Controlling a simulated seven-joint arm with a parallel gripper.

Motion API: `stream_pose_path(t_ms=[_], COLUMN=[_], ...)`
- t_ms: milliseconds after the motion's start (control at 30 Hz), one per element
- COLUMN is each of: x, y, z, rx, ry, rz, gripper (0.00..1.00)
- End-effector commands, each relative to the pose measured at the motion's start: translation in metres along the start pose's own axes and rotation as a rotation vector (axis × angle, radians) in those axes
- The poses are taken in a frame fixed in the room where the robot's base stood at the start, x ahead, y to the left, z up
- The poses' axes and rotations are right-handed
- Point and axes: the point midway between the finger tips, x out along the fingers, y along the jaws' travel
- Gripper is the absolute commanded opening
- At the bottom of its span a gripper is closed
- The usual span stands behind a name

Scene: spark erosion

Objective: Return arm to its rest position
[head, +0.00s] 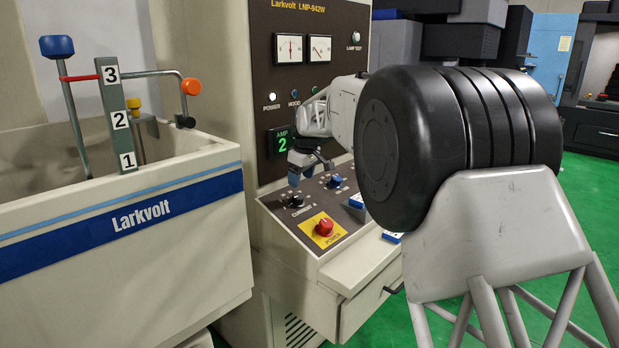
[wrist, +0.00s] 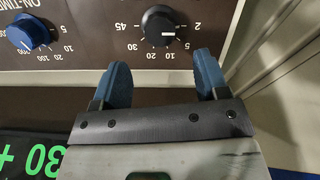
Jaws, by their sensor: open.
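My gripper (head: 306,162) is in front of the grey Larkvolt control console (head: 262,60), above its sloped panel of knobs. Its blue fingers point down toward the panel in the head view. In the wrist view the two blue fingers (wrist: 161,78) are spread apart with nothing between them. Beyond them are a black knob (wrist: 159,26) with a white pointer and a number scale, and a blue knob (wrist: 27,33) at the upper left. I cannot tell the exact gap between the fingertips and the panel.
The sloped panel carries a red button (head: 324,227) on a yellow plate. A tank (head: 120,240) with upright rods and a numbered post (head: 116,113) stands at left. My arm hides part of the console's right side. Green floor (head: 590,190) shows at right.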

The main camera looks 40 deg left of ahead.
Motion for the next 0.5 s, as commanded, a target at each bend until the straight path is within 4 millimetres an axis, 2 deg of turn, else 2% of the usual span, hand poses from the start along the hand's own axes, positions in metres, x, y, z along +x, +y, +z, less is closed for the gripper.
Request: stream_pose_path(t_ms=[333,500], x=[-0.001,-0.012], y=[0.001,0.005], z=[0.002,0.017], rx=[0.002,0.026], ry=[0.0,0.0], rz=[0.001,0.006], gripper=[0.68,0.68])
